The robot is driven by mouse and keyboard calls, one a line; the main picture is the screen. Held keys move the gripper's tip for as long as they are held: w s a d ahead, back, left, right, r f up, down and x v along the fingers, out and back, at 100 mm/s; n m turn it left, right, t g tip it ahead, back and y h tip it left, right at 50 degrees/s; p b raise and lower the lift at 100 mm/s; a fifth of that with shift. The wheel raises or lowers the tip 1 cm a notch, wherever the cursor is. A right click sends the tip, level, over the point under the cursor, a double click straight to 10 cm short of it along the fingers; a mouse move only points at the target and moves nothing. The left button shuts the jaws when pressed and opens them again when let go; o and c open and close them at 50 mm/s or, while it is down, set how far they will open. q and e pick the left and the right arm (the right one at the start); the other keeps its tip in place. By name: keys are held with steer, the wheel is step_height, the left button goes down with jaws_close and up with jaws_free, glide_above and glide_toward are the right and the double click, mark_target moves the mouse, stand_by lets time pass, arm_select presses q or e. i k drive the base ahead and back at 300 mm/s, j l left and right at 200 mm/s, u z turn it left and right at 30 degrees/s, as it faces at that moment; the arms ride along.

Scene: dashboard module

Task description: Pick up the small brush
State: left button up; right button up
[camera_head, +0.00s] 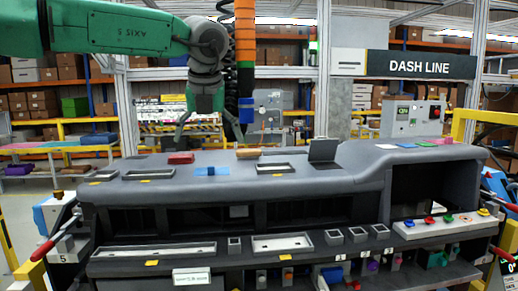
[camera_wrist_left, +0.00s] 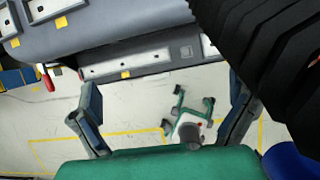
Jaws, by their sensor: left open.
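A small tan piece (camera_head: 248,154) lies on top of the grey dashboard module (camera_head: 330,178) in the head view. It may be the small brush, but it is too small to tell. My left gripper (camera_head: 208,134) hangs down near the module's back edge, left of the tan piece. It is open and empty, with its fingers spread wide. In the left wrist view, the gripper (camera_wrist_left: 164,90) also shows open, with floor and the module's edge (camera_wrist_left: 140,62) beyond its fingers. No brush shows there. My right gripper is not in view.
A red block (camera_head: 181,158) and a blue piece (camera_head: 211,171) lie on the module. A dark panel (camera_head: 324,150) stands up to the right. An orange hanging column (camera_head: 245,45) with a blue end is close beside my left gripper. A black ribbed part (camera_wrist_left: 265,45) fills the wrist view's upper right.

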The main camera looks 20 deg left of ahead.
mark_target(242, 153)
steer(key=i+j, duration=0.1)
steer(key=i, duration=0.4)
steer(key=i+j, duration=0.15)
steer(key=i, duration=0.3)
